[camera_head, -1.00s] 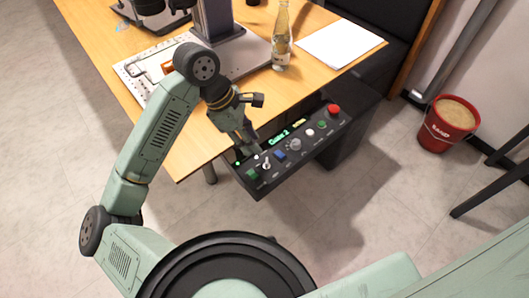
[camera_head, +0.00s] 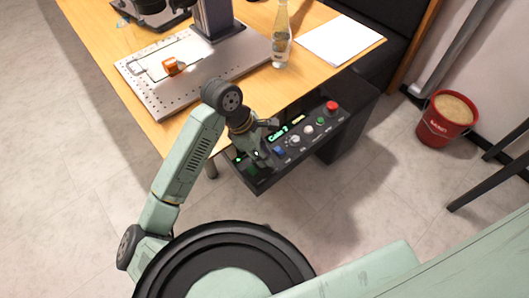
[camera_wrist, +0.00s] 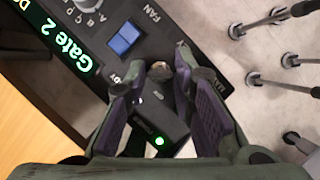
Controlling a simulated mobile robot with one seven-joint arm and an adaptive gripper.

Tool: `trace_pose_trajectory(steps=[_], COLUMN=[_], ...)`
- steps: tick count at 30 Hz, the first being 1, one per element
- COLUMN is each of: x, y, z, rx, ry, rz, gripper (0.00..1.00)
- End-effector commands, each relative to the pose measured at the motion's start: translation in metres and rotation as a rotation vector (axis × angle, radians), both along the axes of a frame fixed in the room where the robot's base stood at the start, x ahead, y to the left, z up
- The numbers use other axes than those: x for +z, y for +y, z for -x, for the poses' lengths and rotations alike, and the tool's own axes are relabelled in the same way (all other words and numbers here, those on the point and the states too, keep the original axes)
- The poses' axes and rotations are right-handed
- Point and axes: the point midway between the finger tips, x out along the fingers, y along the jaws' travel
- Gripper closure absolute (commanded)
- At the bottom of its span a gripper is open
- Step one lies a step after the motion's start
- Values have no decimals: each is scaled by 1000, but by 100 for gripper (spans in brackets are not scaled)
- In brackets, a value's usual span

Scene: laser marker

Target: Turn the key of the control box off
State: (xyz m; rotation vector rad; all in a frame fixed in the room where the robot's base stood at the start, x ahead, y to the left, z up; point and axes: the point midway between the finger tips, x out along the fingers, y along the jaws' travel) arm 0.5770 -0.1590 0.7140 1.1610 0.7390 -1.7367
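The control box (camera_head: 262,182) is a black panel with a row of controls under the table's front edge. My gripper (camera_head: 262,157) is over its left end, pointing down at the panel. In the wrist view my gripper (camera_wrist: 163,76) is open, with its fingers apart on either side of a small metallic key part (camera_wrist: 160,68). I cannot tell whether either finger touches it. The key's shape and angle are mostly hidden by the fingers. A lit green lamp (camera_wrist: 159,141) shows between the finger pads. The blue switch (camera_wrist: 124,38) is just beyond the fingertips.
A green "Gate 2" display (camera_wrist: 62,40) and a red button (camera_head: 332,106) are on the panel. A glass bottle (camera_head: 281,40), white paper (camera_head: 340,40) and a machine base plate (camera_head: 160,103) with an orange piece are on the table. A red sand bucket (camera_head: 446,120) stands right.

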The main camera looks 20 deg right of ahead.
Motion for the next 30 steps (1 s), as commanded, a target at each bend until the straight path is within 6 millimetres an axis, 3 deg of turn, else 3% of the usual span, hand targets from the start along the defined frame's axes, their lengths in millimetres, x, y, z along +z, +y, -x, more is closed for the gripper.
trace_pose_trajectory(steps=[9,30], x=[0,-11], y=[0,1], z=[0,0], rx=[0,91], ry=[0,-8], rz=[0,-3], gripper=[100,100])
